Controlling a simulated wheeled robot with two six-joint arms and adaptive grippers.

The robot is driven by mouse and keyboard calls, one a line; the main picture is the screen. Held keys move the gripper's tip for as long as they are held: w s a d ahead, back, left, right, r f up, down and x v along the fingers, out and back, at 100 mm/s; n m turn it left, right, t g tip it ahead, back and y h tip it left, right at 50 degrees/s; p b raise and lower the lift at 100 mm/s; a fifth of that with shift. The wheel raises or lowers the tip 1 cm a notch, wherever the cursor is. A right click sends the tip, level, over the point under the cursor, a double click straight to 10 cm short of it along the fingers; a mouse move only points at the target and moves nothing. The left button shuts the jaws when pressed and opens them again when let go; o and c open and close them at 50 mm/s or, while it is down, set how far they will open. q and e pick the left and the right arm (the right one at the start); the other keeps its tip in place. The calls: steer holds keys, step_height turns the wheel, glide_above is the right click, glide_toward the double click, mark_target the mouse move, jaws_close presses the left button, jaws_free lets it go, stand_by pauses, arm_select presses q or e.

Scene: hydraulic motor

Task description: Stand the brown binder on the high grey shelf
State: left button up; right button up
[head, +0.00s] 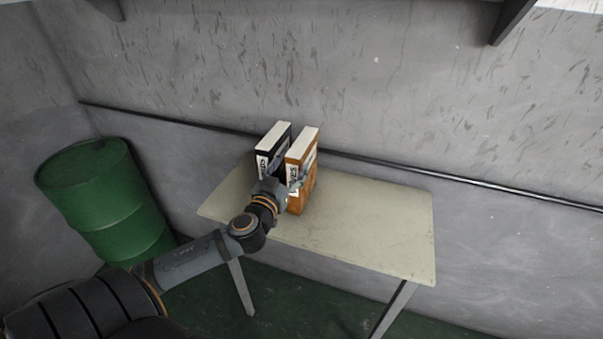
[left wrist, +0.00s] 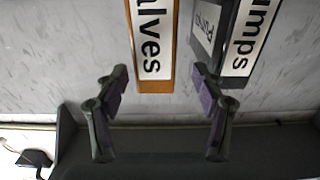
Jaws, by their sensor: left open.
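The brown binder (head: 301,175) stands upright on the pale table, its spine labelled in dark letters. A black binder (head: 272,150) stands just left of it, with a narrow gap between. My left gripper (head: 289,186) is at the brown binder's spine side and is open. Whether a finger touches either binder cannot be told. My right gripper is not in view. The high grey shelf cannot be clearly made out.
The pale table (head: 390,230) is bare to the right of the binders. A green drum (head: 105,200) stands at the left. Dark brackets (head: 512,20) jut from the wall at the top edge. A dark rail (head: 450,178) runs along the wall behind the table.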

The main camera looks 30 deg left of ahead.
mark_target(301, 151)
arm_select(q)
steer(key=x, duration=0.3)
steer(key=shift+w+d, duration=0.2)
steer(key=shift+d, duration=0.05)
steer(key=shift+w+a+r+p, duration=0.1)
steer(key=shift+w+a+p, duration=0.15)
steer(key=shift+p, duration=0.2)
steer(key=p+x, duration=0.2)
steer(key=x, duration=0.2)
steer(key=shift+w+d, duration=0.15)
steer(key=shift+w, duration=0.25)
steer(key=shift+s, duration=0.2)
steer(key=c, duration=0.3)
jaws_close()
